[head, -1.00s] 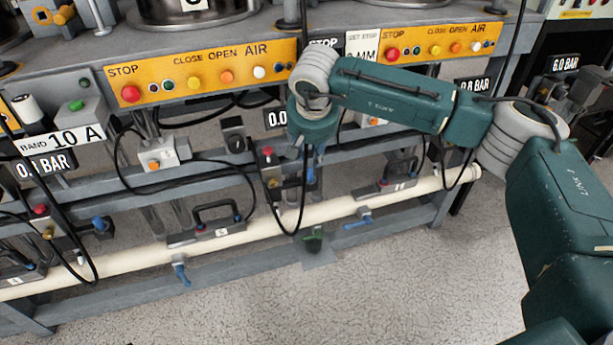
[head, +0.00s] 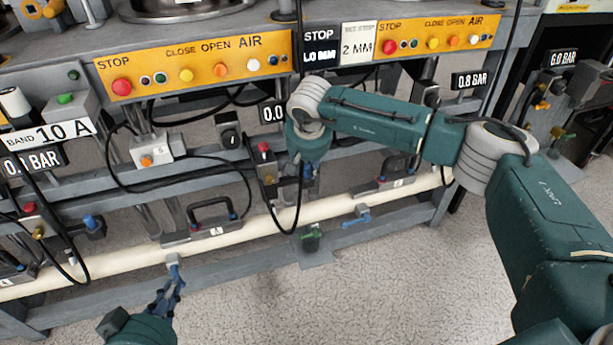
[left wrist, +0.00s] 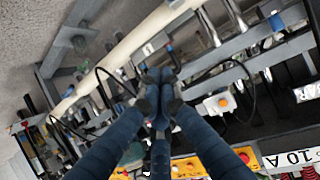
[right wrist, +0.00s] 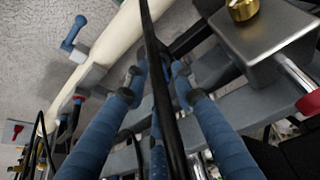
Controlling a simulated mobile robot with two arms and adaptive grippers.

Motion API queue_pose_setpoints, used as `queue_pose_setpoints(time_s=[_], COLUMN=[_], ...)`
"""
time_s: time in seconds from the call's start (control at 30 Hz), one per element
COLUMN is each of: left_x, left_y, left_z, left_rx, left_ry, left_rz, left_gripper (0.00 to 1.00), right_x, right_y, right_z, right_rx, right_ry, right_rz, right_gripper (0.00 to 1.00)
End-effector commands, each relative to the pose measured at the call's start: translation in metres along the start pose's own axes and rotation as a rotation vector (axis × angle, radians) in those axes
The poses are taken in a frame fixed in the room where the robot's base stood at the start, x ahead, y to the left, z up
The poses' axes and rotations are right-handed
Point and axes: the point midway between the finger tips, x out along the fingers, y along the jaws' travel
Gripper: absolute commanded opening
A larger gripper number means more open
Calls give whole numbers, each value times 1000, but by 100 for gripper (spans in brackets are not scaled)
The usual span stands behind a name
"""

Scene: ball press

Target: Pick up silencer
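I cannot tell for certain which part is the silencer. A small green piece (head: 311,238) sits on a grey plate low on the bench frame. A brass fitting (head: 268,178) is on a valve block behind the right arm's hanging cable, and a brass knob shows close up in the right wrist view (right wrist: 242,9).
A cream pipe (head: 335,212) runs along the lower frame, with blue valve handles (head: 357,217) on it. Black handles (head: 212,210) stand above it. Orange button panels (head: 195,68) line the bench. Black cables hang in front. The floor in front (head: 400,290) is clear.

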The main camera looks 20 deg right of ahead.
Motion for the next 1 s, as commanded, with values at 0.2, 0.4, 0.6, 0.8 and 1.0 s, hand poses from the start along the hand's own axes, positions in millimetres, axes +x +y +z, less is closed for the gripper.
queue_pose_setpoints(time_s=[0.2,0.4,0.6,0.8,1.0], left_x=[0,0,0,0,-5], left_y=[0,0,0,1,-4], left_z=[-3,-3,-3,-1,20], left_rx=[0,0,0,0,-1], left_ry=[12,11,10,1,-90], left_rz=[1,1,1,1,-7], left_gripper=[0,0,0,0,0], right_x=[2,1,1,-2,-14], right_y=[0,0,0,0,0], right_z=[0,0,0,-2,-8], right_rx=[0,0,0,0,0], right_ry=[0,0,1,1,3], right_rz=[0,0,0,0,-1], right_gripper=[26,0,0,0,0])
